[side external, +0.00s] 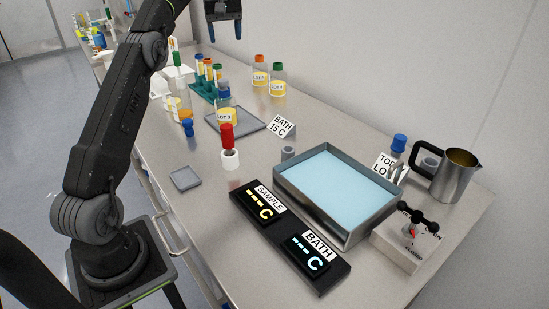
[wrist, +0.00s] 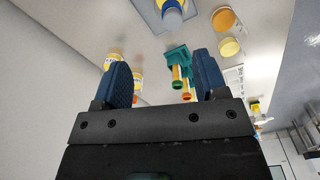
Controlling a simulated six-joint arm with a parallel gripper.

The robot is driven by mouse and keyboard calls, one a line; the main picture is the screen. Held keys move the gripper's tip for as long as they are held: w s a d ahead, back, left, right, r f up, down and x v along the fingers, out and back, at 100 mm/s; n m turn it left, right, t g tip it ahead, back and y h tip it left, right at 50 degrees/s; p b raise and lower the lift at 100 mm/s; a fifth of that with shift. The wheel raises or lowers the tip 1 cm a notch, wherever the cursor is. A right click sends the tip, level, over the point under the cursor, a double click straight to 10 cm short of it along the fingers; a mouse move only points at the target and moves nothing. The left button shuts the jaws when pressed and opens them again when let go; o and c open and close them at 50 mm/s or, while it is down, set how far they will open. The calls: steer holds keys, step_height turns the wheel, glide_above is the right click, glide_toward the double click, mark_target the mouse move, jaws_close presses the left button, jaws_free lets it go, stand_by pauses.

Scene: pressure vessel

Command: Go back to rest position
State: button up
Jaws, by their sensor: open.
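My gripper (side external: 226,30) is raised above the far part of the bench at the top of the side view, with its upper part cut off by the frame edge. Its two blue fingers also show in the wrist view (wrist: 162,82); they are apart, with nothing held between them. The teal rack (wrist: 178,58) with capped tubes appears beyond the fingers in the wrist view. The gripper is clear of the bench and touches nothing that I can see.
A water bath (side external: 289,208) stands at the right front, with a dark display panel (side external: 275,240) before it. A steel jug (side external: 455,178) and a valve block (side external: 397,252) are at the right. A red-capped vial (side external: 227,137), bottle LOT 3 (side external: 227,116) and orange-capped bottle (side external: 260,72) stand farther back.

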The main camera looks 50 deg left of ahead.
steer(key=s+d+r+m+t, duration=0.1)
steer(key=s+d+r+m, duration=0.1)
steer(key=d, duration=0.6)
steer(key=s+d+r+m+t, duration=0.1)
steer(key=s+d+m, duration=0.2)
steer(key=d, duration=0.4)
steer(key=s+d+r+m+t, duration=0.1)
steer(key=s+d+r+m, duration=0.1)
steer(key=d, duration=0.6)
steer(key=s+d+f+m+t, duration=0.1)
steer(key=s+d+f+m, duration=0.2)
steer(key=s+d+f, duration=0.3)
steer(key=s+d+f+m+t, duration=0.1)
steer(key=s+d+f+m, duration=0.3)
steer(key=s, duration=0.8)
step_height(320, 180, down, 4)
steer(key=d, duration=0.2)
steer(key=shift+s+d, duration=0.2)
steer(key=shift+d, duration=0.1)
steer(key=shift+f, duration=0.1)
